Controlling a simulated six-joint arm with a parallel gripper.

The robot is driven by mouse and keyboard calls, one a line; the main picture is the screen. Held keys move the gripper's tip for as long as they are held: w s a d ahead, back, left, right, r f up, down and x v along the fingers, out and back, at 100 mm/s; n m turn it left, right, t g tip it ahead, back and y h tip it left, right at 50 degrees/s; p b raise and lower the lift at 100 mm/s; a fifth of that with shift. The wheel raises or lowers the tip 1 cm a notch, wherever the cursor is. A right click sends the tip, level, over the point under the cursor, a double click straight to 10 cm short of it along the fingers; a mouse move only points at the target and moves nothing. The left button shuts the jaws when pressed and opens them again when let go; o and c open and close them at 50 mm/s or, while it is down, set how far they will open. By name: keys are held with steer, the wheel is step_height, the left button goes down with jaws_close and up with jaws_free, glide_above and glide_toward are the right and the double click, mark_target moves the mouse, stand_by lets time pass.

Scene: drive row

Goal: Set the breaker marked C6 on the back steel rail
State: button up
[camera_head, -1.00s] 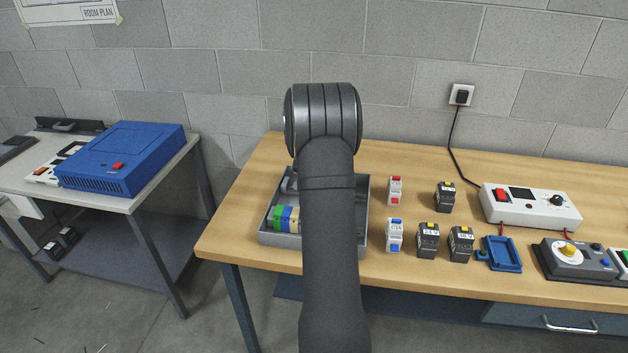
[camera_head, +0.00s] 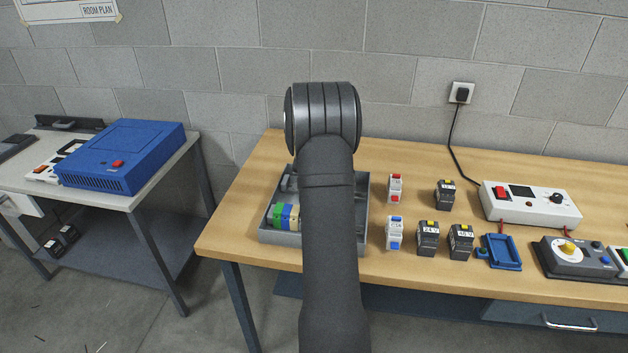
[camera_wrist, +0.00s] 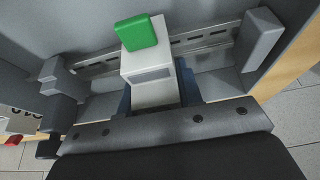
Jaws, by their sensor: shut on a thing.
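My gripper (camera_wrist: 156,92) is shut on a white breaker (camera_wrist: 150,65) with a green top part, seen in the wrist view. Any mark on this breaker cannot be read. A slotted steel rail (camera_wrist: 206,40) runs behind it, with a grey block (camera_wrist: 262,38) at the right and another (camera_wrist: 60,80) at the left. No coloured blocks show on this rail. The breaker overlaps the rail in view; whether it touches or is seated cannot be told.
Green, blue and beige blocks (camera_head: 286,216) sit in the tray's front left. To its right stand a red-marked breaker (camera_head: 395,188), a blue-marked one (camera_head: 395,233) and several black modules (camera_head: 428,238). A blue holder (camera_head: 502,252) and a white supply box (camera_head: 530,206) lie further right.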

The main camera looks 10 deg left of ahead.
steer(key=o, duration=1.2)
steer(key=v, duration=1.7)
steer(key=shift+r, duration=0.2)
steer(key=x, duration=1.7)
steer(key=shift+f, duration=0.2)
steer(key=shift+r, duration=0.1)
